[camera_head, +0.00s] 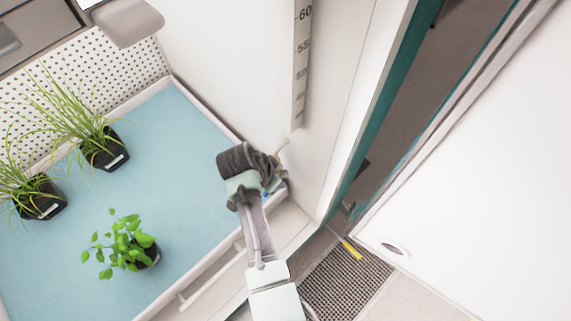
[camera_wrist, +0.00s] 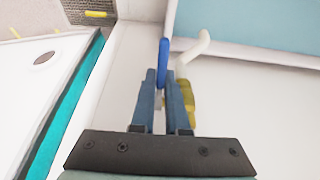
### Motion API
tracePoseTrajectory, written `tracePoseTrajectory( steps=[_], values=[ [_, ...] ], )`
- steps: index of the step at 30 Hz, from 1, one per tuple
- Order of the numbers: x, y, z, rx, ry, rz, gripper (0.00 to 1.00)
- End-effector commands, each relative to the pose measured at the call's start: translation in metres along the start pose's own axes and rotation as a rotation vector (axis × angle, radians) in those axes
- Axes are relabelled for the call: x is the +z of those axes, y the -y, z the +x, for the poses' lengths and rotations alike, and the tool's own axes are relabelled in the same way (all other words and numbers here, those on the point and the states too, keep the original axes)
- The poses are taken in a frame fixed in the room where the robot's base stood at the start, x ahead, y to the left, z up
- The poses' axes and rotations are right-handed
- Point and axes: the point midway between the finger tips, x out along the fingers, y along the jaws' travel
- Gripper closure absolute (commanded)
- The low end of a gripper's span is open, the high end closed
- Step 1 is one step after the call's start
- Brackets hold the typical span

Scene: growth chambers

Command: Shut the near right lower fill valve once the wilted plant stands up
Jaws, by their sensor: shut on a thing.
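The leafy green plant (camera_head: 122,243) sits in a dark pot on the blue tray floor (camera_head: 185,115) in the head view. Its stems and leaves rise above the pot and appear upright, not hanging over the rim. My gripper (camera_wrist: 164,85) is shut on the blue valve handle (camera_wrist: 164,58), whose end sticks out past the fingertips in the wrist view. The brass valve body (camera_wrist: 191,103) shows just right of the fingers, with a white pipe (camera_wrist: 192,46) beyond. In the head view, my gripper (camera_head: 272,170) is at the tray's right corner and hides most of the valve.
Two grassy plants in dark pots (camera_head: 103,157) (camera_head: 42,202) stand toward the left of the tray. A ruler strip (camera_head: 301,65) is on the white wall. A teal-edged door frame (camera_head: 375,115) and white panel stand to the right. A floor grate (camera_head: 345,280) lies below.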

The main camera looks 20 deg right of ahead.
Motion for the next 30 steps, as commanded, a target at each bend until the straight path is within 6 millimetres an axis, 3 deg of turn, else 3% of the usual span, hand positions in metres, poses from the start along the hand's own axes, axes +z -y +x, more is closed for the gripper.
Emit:
tracePoseTrajectory(
  steps=[12,30],
  values=[
    [-0.0004,-0.0011,-0.0060,0.004,0.213,0.002,1.00],
    [0.0008,-0.0007,-0.0048,0.003,0.248,-0.001,1.00]
  ],
)
